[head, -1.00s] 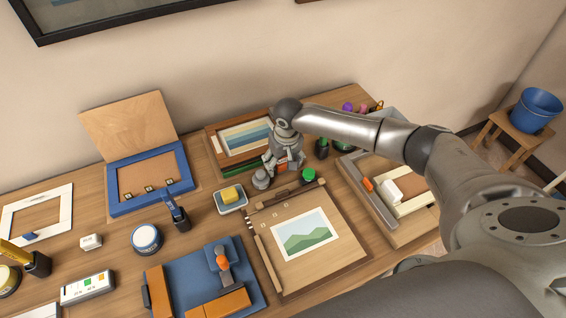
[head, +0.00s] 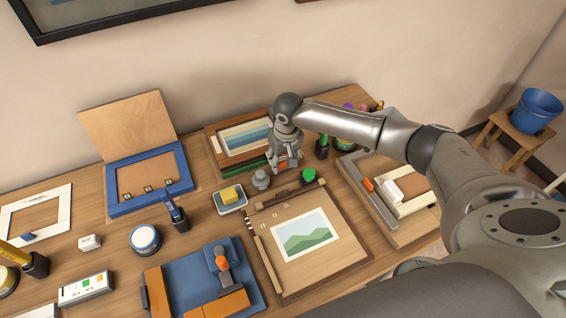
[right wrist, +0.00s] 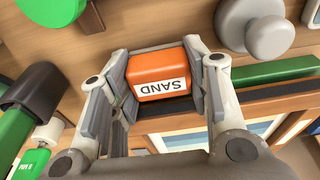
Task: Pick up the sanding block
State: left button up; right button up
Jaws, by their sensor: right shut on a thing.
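The sanding block (right wrist: 163,72) is orange with a white label reading SAND. My right gripper (right wrist: 160,85) is shut on it, with a finger pad against each side, in the right wrist view. In the head view my right gripper (head: 285,163) points down at the back of the table, between the striped picture frame and the drawing board. Only a little orange of the block shows between its fingers there. I cannot tell whether the block is clear of the tabletop. My left gripper is not in view.
A grey knobbed weight (head: 261,179) stands just left of the gripper. A green-topped jar (head: 308,175) and a dark holder with a green pen (head: 321,148) stand to its right. The striped picture frame (head: 213,141) lies behind, and the drawing board (head: 332,256) in front.

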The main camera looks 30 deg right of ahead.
jog(key=s+a+r+b, duration=0.4)
jog(key=s+a+r, duration=0.5)
jog(key=a+r, duration=0.1)
jog(key=shift+s+a+r, duration=0.2)
jog(key=shift+a+r, duration=0.05)
jog(key=shift+r, duration=0.65)
